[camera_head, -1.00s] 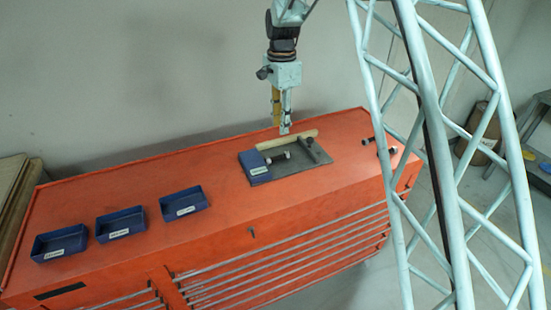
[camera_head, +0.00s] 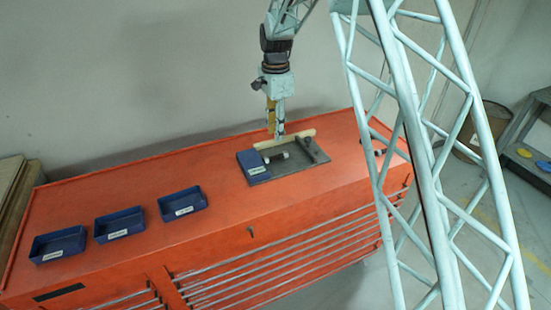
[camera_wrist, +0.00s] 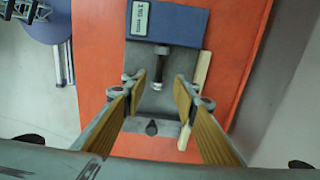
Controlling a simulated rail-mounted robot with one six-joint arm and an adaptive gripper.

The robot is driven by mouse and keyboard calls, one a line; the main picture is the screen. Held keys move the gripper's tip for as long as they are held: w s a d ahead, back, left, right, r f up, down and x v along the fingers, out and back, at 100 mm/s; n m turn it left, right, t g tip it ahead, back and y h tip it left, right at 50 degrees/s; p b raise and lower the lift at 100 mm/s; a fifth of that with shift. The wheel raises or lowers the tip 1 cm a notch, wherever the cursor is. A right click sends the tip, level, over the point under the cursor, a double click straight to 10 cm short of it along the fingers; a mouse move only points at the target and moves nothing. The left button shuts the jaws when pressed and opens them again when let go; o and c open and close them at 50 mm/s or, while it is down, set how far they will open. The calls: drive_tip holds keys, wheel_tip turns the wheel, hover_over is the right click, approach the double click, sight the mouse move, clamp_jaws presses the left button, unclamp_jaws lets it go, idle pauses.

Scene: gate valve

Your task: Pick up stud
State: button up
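A short stud with a dark shank and a pale end (camera_wrist: 158,72) lies on a grey plate (camera_head: 297,176) on the orange cabinet, beside a blue block (camera_head: 252,167). In the head view the stud shows as a pale piece (camera_head: 284,155). My gripper (camera_head: 279,134) hangs pointing down above the plate, close to the stud. In the wrist view my gripper (camera_wrist: 160,92) is open, one finger on each side of the stud's pale end, with gaps on both sides. Its exact height above the stud cannot be told.
A pale wooden bar (camera_wrist: 196,98) lies along the plate's back edge. A dark post-like part (camera_head: 313,151) is on the plate's right. Three blue trays (camera_head: 183,214) stand to the left. Another small part (camera_head: 376,153) lies at right, partly hidden. The cabinet between trays and plate is clear.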

hover_over(276, 156)
drive_tip(key=shift+w+a+f, duration=0.1)
drive_tip(key=shift+f, duration=2.9)
drive_tip(key=shift+f, duration=0.1)
drive_tip(key=shift+f+p, duration=0.35)
drive_tip(key=shift+f, duration=2.15)
drive_tip(key=shift+c, duration=0.6)
clamp_jaws()
